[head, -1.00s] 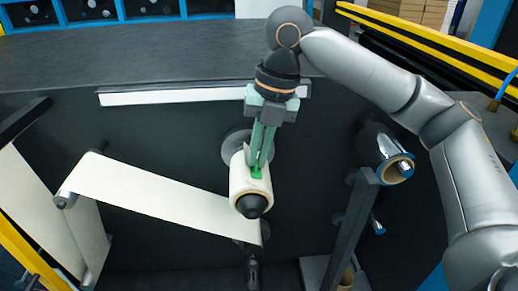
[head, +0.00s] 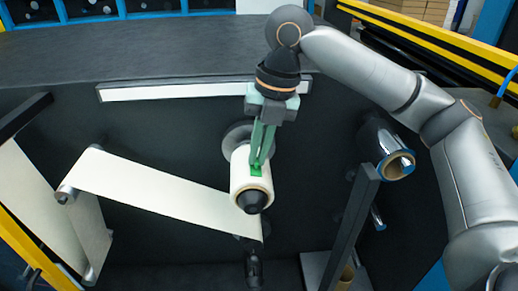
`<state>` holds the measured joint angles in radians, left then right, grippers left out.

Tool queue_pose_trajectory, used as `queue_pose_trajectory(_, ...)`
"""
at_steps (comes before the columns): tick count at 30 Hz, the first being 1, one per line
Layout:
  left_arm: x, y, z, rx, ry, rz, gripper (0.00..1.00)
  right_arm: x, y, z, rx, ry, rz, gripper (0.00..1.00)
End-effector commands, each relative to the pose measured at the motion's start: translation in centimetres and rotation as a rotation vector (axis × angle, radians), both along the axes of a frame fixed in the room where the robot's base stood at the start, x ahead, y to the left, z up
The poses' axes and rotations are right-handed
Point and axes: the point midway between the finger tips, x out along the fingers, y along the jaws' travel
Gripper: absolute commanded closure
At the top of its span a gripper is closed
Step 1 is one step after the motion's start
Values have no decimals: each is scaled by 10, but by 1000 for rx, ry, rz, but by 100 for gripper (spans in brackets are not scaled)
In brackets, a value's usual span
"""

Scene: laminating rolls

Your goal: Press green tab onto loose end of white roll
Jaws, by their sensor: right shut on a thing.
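The white roll (head: 245,186) sits on a spindle with a dark end cap in the middle of the view, its brown core edge showing. The small green tab (head: 256,171) lies against the top of the roll. My right gripper (head: 258,163) reaches down from above with its green fingers, shut on the tab, with the tips right at the roll's surface. The fingers partly cover the tab and the roll's loose end, so I cannot tell how firmly the tab touches. My left gripper is not in view.
A white web (head: 150,190) runs from a roller on the left to below the roll. A metallic roll with a brown core (head: 398,165) and a dark grey post (head: 352,225) stand to the right. A grey ledge (head: 150,60) lies behind.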

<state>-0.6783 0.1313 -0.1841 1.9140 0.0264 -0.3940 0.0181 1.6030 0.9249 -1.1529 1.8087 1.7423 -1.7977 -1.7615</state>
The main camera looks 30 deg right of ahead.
Motion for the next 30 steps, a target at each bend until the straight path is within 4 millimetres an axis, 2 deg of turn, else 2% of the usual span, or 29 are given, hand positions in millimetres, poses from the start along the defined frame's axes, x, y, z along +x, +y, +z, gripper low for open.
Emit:
queue_pose_trajectory(8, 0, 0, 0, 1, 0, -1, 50, 0, 0, -2, -1, 5, 1, 100)
queue_pose_trajectory(9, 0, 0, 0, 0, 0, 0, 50, 0, 0, -2, -2, 5, 1, 89)
queue_pose_trajectory(17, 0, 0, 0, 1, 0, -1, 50, 0, 0, -2, -2, 5, 1, 60)
queue_pose_trajectory(26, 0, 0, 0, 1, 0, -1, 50, 0, 0, 0, -1, 3, 0, 59)
queue_pose_trajectory(30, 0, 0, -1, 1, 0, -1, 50, -1, -2, 14, 0, 0, -1, 59)
